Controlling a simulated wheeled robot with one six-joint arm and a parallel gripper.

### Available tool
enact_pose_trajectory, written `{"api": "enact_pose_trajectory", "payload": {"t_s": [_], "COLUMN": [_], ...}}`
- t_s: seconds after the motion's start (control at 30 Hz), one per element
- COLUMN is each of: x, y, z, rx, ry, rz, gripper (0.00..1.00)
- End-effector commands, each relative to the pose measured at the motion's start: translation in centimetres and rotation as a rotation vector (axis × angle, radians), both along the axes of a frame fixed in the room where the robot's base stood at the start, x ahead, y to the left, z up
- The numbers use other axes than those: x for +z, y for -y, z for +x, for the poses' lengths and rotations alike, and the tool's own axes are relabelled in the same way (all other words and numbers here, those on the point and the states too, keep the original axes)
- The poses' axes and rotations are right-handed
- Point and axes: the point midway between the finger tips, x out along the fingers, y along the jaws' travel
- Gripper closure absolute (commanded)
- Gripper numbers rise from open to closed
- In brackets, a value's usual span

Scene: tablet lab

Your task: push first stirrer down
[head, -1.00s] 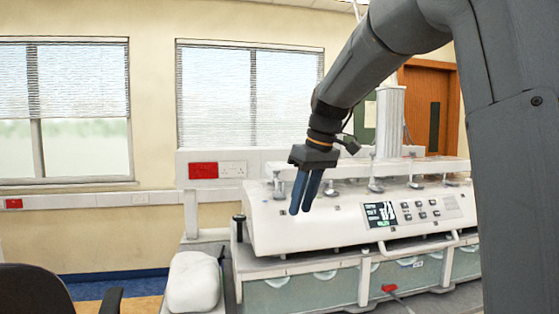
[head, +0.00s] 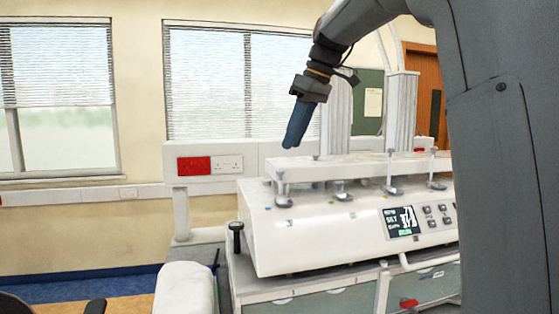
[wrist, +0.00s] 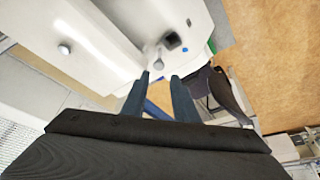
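A white machine (head: 320,230) with a small display stands on the bench in the head view. Several stirrers hang in a row under its white bar (head: 350,167). The leftmost stirrer (head: 283,198) is at the bar's left end, and a second stirrer (head: 341,190) hangs to its right.
Two white columns (head: 401,110) rise behind the bar. A red panel and socket (head: 208,165) are on the wall trunking at the left. A black knob (head: 236,232) stands at the machine's left. A white padded object (head: 185,290) and chair (head: 95,306) are in front at the left.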

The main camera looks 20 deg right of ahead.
Motion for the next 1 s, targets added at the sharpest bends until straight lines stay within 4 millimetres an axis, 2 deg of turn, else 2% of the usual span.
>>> {"api": "enact_pose_trajectory", "payload": {"t_s": [0.17, 0.4, 0.6, 0.97, 1.0], "x": [-1.0, -4.3, -6.5, -7.2, -7.2], "y": [-0.2, -1.0, -1.7, -2.0, -2.0], "z": [0.2, 1.2, 1.8, 2.1, 2.1], "rx": [-0.001, -0.006, -0.004, -0.002, -0.002], "ry": [-0.002, -0.003, -0.002, 0.000, 0.000], "rz": [0.000, 0.000, 0.000, 0.000, 0.000], "gripper": [0.73, 0.73, 0.73, 0.73, 0.77]}}
